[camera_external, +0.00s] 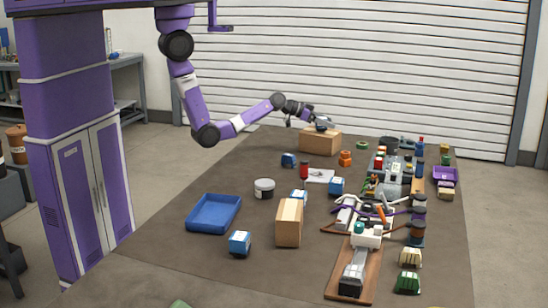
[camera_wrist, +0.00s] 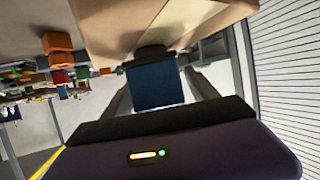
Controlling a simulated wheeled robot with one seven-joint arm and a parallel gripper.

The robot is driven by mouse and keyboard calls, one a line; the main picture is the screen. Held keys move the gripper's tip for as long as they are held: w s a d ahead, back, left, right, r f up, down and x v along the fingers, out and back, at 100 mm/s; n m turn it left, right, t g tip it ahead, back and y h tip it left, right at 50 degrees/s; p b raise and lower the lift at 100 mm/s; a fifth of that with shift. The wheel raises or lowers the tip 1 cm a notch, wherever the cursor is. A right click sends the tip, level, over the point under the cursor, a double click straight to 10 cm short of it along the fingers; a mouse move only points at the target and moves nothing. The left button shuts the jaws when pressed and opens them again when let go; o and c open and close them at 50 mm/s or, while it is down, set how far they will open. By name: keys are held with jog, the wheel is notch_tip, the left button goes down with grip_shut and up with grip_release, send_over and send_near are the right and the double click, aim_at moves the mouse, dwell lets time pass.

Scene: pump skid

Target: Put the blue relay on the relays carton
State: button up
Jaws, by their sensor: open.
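My gripper (camera_external: 318,121) is at the cardboard carton (camera_external: 319,142) at the back of the table. In the wrist view a dark blue block (camera_wrist: 155,85), likely the blue relay, stands against the carton's tan face (camera_wrist: 130,22). The view looks turned over, with the carton at the top. My open fingers (camera_wrist: 160,92) lie on either side of the block, with gaps showing. In the external view the block is mostly hidden by my gripper. No label is readable on the carton.
Several blue-and-white blocks (camera_external: 239,243) stand on the table. A second carton (camera_external: 289,224) and an empty blue tray (camera_external: 212,215) are nearer the front. The pump parts and cables (camera_external: 372,205) crowd the right side. Bare table lies left of the back carton.

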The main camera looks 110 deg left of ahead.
jog(key=b+v, duration=0.1)
jog(key=v, duration=1.1)
jog(key=shift+r, duration=0.1)
jog(key=shift+m+h, duration=0.3)
jog(key=s+d+f, duration=0.2)
jog(key=d+f, duration=0.1)
jog(key=d, duration=0.3)
jog(key=s+d+f, duration=0.2)
jog(key=d+f, duration=0.1)
jog(key=d, duration=0.4)
jog(key=s+d+f, duration=0.3)
jog(key=d+f, duration=0.1)
jog(key=d, duration=0.3)
jog(key=shift+d, duration=0.2)
jog(key=shift+m+t+h, duration=0.5)
jog(key=shift+m+h, duration=0.1)
jog(key=shift+m, duration=0.1)
jog(key=s+d, duration=0.4)
jog(key=d, duration=0.1)
jog(key=s+d+r, duration=0.1)
jog(key=s+d, duration=0.2)
jog(key=shift+s+r, duration=0.1)
jog(key=shift+r, duration=0.05)
jog(key=s+d+r+m+t+h, duration=0.1)
jog(key=s+d+r+m+h, duration=0.1)
jog(key=s+d+r, duration=0.4)
jog(key=s+d+h, duration=0.1)
jog(key=s, duration=0.2)
jog(key=shift+d+r+m, duration=0.3)
jog(key=shift+d, duration=0.1)
